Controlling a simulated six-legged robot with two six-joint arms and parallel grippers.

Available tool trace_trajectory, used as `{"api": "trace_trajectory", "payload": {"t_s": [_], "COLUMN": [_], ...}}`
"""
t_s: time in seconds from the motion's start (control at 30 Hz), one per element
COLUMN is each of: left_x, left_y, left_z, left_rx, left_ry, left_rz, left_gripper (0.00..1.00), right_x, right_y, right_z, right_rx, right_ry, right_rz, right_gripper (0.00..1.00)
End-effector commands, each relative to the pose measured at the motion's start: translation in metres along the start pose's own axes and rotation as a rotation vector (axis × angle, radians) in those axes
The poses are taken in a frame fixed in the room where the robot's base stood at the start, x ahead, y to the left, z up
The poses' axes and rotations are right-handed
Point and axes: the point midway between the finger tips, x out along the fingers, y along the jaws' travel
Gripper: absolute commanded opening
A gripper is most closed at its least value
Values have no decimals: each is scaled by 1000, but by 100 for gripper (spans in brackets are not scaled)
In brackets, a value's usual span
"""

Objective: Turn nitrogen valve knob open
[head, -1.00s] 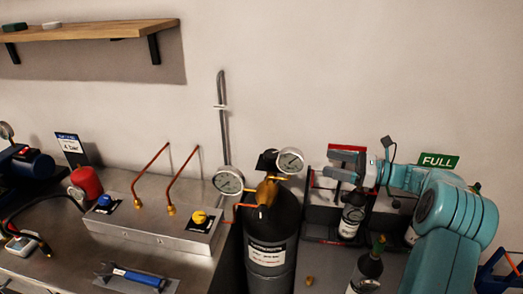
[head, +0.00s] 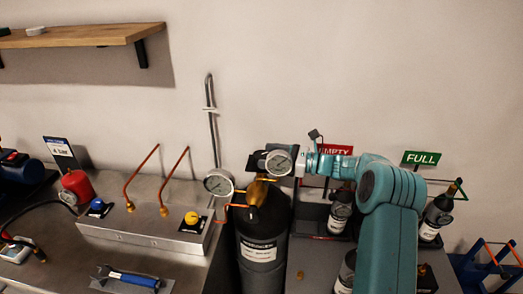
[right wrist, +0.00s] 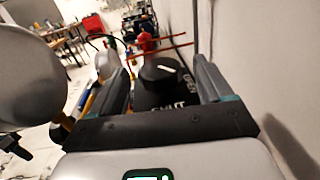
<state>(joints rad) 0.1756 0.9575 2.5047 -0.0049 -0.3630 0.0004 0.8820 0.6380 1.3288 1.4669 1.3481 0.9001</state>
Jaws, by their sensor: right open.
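A black cylinder (head: 263,238) with a white label, its text blurred, stands right of the metal bench. Its brass valve (head: 257,190) carries round gauges (head: 279,162). In the right wrist view a black knob (right wrist: 160,73) with a white mark lies between the two fingers, apparently a little beyond them. My right gripper (right wrist: 163,88) is open; I cannot tell whether a finger touches the knob. In the head view my right gripper (head: 268,160) is at the valve top, partly hidden by a gauge, and the knob is hard to pick out there. My left gripper is out of view.
The metal box (head: 145,226) on the left has a blue knob (head: 97,205), a yellow knob (head: 191,217) and copper pipes. Small bottles (head: 437,215) stand at right by the EMPTY (head: 335,150) and FULL (head: 421,158) signs. The wall is close behind.

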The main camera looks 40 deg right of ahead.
Motion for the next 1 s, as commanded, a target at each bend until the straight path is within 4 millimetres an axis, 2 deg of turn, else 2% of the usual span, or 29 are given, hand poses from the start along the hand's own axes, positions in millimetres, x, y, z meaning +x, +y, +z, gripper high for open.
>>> {"api": "trace_trajectory", "payload": {"t_s": [0.03,0.2,0.53,0.57,0.7,1.0], "left_x": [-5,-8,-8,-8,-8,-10], "left_y": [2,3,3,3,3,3], "left_z": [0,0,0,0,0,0], "left_rx": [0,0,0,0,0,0], "left_ry": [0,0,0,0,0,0], "left_rz": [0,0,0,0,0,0], "left_gripper": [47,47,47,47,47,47], "right_x": [10,27,31,31,31,32], "right_y": [0,-1,-1,-1,-1,-2], "right_z": [3,1,0,0,0,0], "right_rx": [-1,-1,-1,-1,-1,-3], "right_ry": [0,0,0,0,0,-3], "right_rz": [3,2,1,1,2,62], "right_gripper": [79,79,79,73,29,29]}}
